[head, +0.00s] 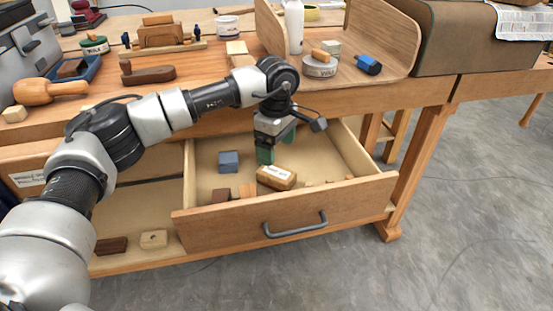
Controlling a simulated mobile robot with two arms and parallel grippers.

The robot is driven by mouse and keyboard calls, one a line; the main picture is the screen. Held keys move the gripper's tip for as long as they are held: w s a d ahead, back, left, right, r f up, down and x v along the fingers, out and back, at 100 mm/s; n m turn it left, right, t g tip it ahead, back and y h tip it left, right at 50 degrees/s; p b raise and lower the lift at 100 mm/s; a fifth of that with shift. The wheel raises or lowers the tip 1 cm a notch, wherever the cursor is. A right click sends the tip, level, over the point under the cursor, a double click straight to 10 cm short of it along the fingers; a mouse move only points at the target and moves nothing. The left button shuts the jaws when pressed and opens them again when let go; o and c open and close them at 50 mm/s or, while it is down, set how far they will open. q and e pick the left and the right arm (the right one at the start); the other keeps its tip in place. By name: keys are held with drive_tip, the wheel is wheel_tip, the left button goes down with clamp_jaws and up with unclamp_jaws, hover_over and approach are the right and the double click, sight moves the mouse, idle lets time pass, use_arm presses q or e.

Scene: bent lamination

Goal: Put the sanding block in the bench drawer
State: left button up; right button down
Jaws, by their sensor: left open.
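The bench drawer (247,217) is pulled open at the front of the workbench, its grey handle facing me. A tan block with a white label (277,177) lies inside it, tilted in the picture; it looks like the sanding block, but I cannot read the label surely. My left gripper (276,148) points down over the drawer, open, with greenish fingertips. The fingertips are just behind and above the labelled block, and nothing shows held between them. I cannot tell whether a fingertip touches the block. My right gripper is not in view.
A blue-grey block (228,161) and small brown wood pieces (221,194) also lie in the drawer. The benchtop holds a wooden mallet (48,92), a hand plane (162,36), a round tin (319,66) and a curved wooden panel (395,35). Open floor lies right.

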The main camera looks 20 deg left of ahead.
use_arm(q)
wheel_tip(320, 180, up, 5)
drive_tip(key=shift+f+p, duration=0.1)
drive_tip(key=shift+p, duration=0.2)
idle(1.4)
